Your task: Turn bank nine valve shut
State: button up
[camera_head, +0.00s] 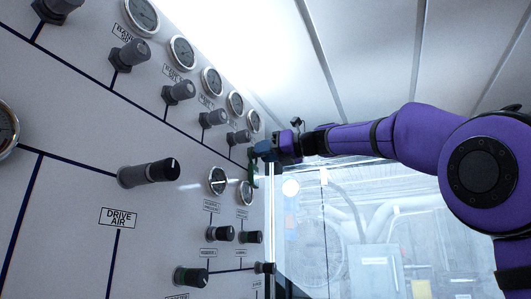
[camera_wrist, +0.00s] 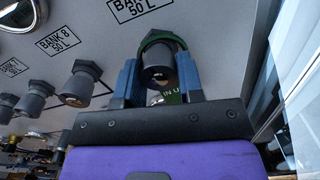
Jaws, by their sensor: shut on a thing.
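The bank nine valve knob (camera_wrist: 158,72) is dark and round and sits between the two blue fingers of my gripper (camera_wrist: 158,85) in the wrist view. The label above it (camera_wrist: 138,5) reads "BANK" and "50 L", its number cut off; it stands past the Bank 8 label (camera_wrist: 66,40). My gripper is shut on the knob.
Neighbouring grey valve knobs (camera_wrist: 80,82) stand close to the left in the wrist view. Round gauges (camera_head: 211,81) line the panel above the row, and more gauges (camera_head: 218,180) and dark knobs (camera_head: 221,233) sit below. A glazed area (camera_head: 350,230) lies right of the panel.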

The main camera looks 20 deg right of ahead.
jog(key=shift+f+m, duration=0.1)
jog(key=shift+m, duration=0.5)
jog(key=o, duration=0.9)
jog(key=shift+d, duration=0.1)
jog(key=v, duration=1)
jog(key=shift+s+d, duration=0.2)
jog(key=shift+s, duration=0.05)
